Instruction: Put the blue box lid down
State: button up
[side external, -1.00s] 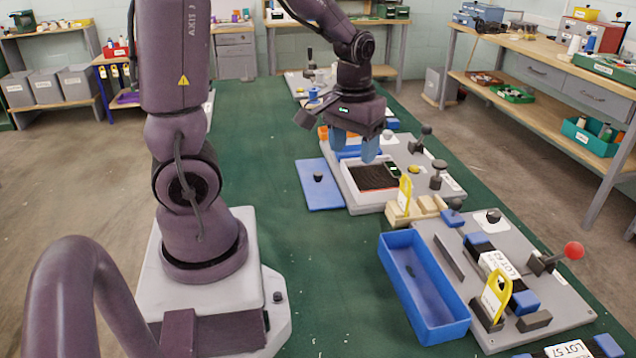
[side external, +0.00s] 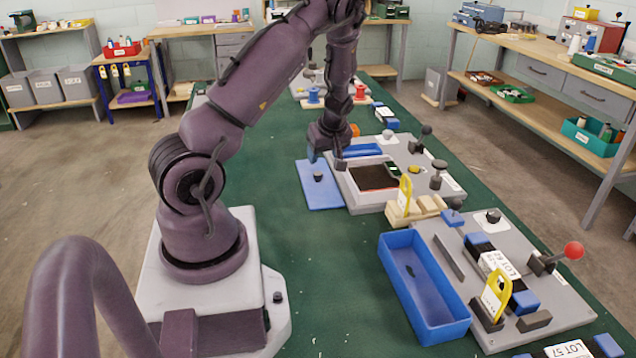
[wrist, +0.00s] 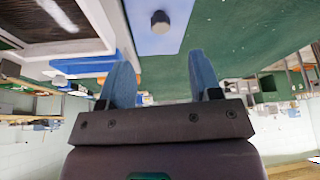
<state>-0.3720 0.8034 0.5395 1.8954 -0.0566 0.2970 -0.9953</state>
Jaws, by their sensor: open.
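The blue box lid (side external: 322,194) is a flat blue plate with a small dark knob. It lies flat on the green table, left of the grey and white box (side external: 362,184). In the wrist view the lid (wrist: 175,38) and its knob show beyond my fingertips, toward the top. My gripper (side external: 325,158) is above the table near the lid's far edge, close to the box. In the wrist view my gripper (wrist: 160,75) has its two blue fingers apart with nothing between them.
The box stands on a grey base board with dark knobs. The green table (side external: 318,260) is clear left of the tray.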

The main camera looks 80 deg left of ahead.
aim_at(318, 173)
jog(key=x, duration=0.8)
jog(key=shift+a+f, duration=0.15)
jog(key=shift+f, duration=0.1)
grip_shut()
jog(key=shift+r, duration=0.1)
jog(key=shift+r, duration=0.55)
jog(key=r, duration=0.2)
jog(key=shift+s+d+r, duration=0.15)
jog(key=shift+d+r, duration=0.1)
jog(key=shift+r, duration=0.1)
jog(key=s+d+r, duration=0.7)
jog(key=d+r, duration=0.2)
jog(key=d, duration=0.2)
jog(key=shift+s+d, duration=0.15)
jog(key=shift+s, duration=0.1)
